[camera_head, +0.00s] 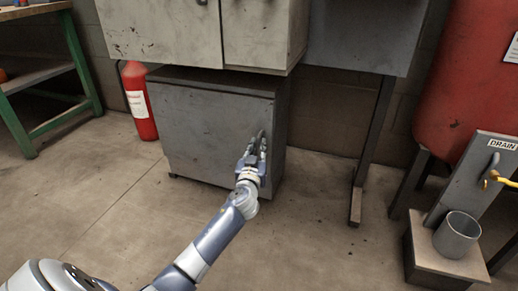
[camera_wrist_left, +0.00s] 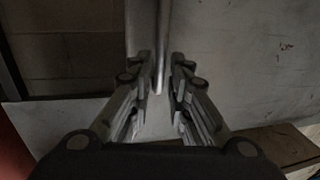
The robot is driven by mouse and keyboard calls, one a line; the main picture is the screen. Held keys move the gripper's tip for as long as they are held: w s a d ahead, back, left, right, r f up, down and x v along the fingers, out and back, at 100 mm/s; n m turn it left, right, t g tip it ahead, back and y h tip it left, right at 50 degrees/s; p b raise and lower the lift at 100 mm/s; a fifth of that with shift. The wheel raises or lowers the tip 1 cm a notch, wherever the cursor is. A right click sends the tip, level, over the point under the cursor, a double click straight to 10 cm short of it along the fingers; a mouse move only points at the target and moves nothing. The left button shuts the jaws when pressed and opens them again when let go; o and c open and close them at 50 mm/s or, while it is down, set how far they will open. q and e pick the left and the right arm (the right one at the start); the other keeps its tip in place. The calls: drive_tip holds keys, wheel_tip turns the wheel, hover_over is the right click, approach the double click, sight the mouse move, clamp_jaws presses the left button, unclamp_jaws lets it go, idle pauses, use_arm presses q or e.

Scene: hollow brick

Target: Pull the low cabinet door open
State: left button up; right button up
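The low cabinet (camera_head: 210,120) is dark grey and stands on the floor below a paler wall cabinet. Its front door (camera_head: 200,130) looks shut in the head view. My left gripper (camera_head: 257,146) is at the right part of this door. In the left wrist view, a slim vertical metal handle (camera_wrist_left: 163,45) runs down between the two fingers of my left gripper (camera_wrist_left: 161,65). The fingers look apart, with narrow gaps beside the handle; firm contact does not show. In the head view the gripper hides most of the handle. My right gripper is not in view.
A red fire extinguisher (camera_head: 139,102) stands left of the cabinet. A green-framed workbench (camera_head: 72,55) is farther left. A dark metal support leg (camera_head: 370,140) stands to the right. A red tank (camera_head: 468,70) and a grey cup (camera_head: 457,235) are at far right. The floor before the door is clear apart from my arm.

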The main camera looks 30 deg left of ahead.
use_arm(q)
drive_tip(key=shift+b+x, duration=0.35)
drive_tip(key=shift+x, duration=1.05)
clamp_jaws()
